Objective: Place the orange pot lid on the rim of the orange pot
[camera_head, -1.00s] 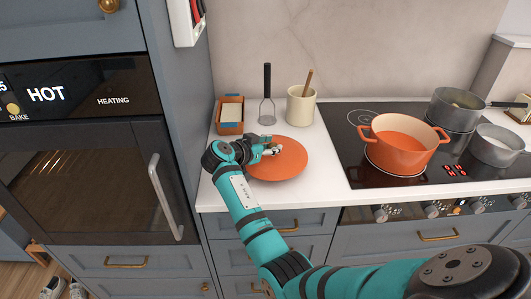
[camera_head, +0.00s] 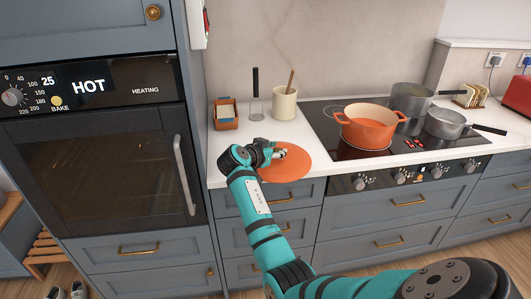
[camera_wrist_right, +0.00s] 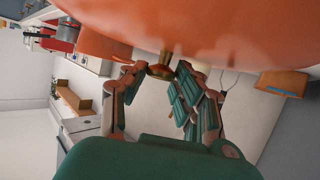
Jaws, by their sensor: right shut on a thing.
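The orange pot lid (camera_head: 292,168) is a flat orange disc above the counter's front part, left of the hob. My right gripper (camera_head: 277,153) is shut on its brass knob (camera_wrist_right: 160,68), which shows between the fingers in the right wrist view. The lid fills the top of that view. Any gap between lid and counter is hard to judge. The orange pot (camera_head: 368,133) stands upright on the hob, open at the top, with two side handles. It lies to the right of the lid, clearly apart from it. My left gripper is out of view.
Behind the lid stand an orange box (camera_head: 226,122), an upright masher (camera_head: 256,107) and a cream crock (camera_head: 284,105). Grey pans (camera_head: 445,125) stand right of the pot on the black hob (camera_head: 325,125). The oven's tall cabinet is at left. White counter is bare between lid and hob.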

